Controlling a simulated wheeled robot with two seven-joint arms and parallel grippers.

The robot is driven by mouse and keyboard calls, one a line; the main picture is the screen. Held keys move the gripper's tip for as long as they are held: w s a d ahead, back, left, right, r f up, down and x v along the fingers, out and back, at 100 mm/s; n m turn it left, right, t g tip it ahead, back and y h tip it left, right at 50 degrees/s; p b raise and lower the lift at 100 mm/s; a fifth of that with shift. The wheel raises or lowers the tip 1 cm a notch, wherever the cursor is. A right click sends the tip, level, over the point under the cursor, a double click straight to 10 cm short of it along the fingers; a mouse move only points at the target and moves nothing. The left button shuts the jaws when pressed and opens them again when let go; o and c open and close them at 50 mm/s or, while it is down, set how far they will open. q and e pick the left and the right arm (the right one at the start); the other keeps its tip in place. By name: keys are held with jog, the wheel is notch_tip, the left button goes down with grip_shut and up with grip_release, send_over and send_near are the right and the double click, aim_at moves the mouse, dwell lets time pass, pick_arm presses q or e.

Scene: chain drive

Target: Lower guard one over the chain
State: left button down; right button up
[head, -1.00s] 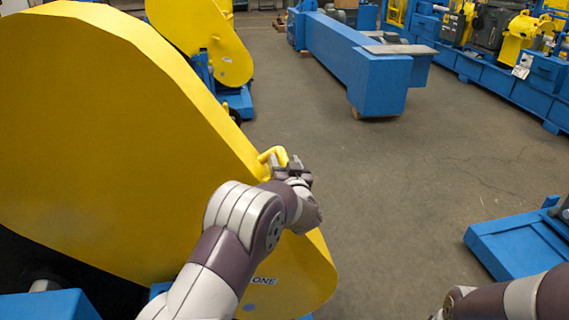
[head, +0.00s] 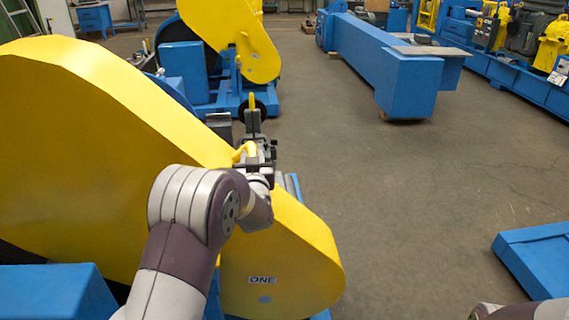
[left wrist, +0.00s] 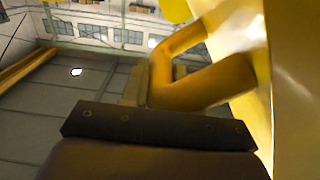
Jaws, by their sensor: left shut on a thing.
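Guard one (head: 110,130) is a large yellow teardrop-shaped cover with a label ONE (head: 263,280), filling the left of the head view. A bent yellow handle (head: 243,150) stands on its upper edge. My left gripper (head: 252,156) is at this handle and shut on it. In the left wrist view the handle (left wrist: 205,85) shows large and close, beyond a dark gripper part, with the guard's yellow face at the right. The chain is hidden behind the guard. My right arm shows only a sliver at the bottom right, without its gripper.
A grey post with a yellow tip (head: 252,112) stands just beyond the handle. A second yellow guard (head: 232,35) on a blue frame is behind. A long blue beam (head: 385,65) and a blue platform (head: 538,255) lie to the right. Open floor lies between.

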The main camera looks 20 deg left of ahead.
pick_arm(q)
jog(key=s+a+f+n+b, duration=0.1)
jog(key=s+a+f+b, duration=0.2)
jog(key=a, duration=0.4)
jog(key=s+a+f+n+b, duration=0.1)
jog(key=s+a+f+b, duration=0.2)
jog(key=a, duration=0.4)
jog(key=shift+f+n+b, duration=0.2)
jog(key=shift+n+b, duration=0.1)
jog(key=shift+b, duration=0.55)
jog(key=c, duration=0.8)
grip_release()
jog(key=shift+a+f, duration=0.1)
jog(key=shift+a, duration=0.05)
jog(key=shift+c, duration=0.2)
jog(key=shift+s+a, duration=0.1)
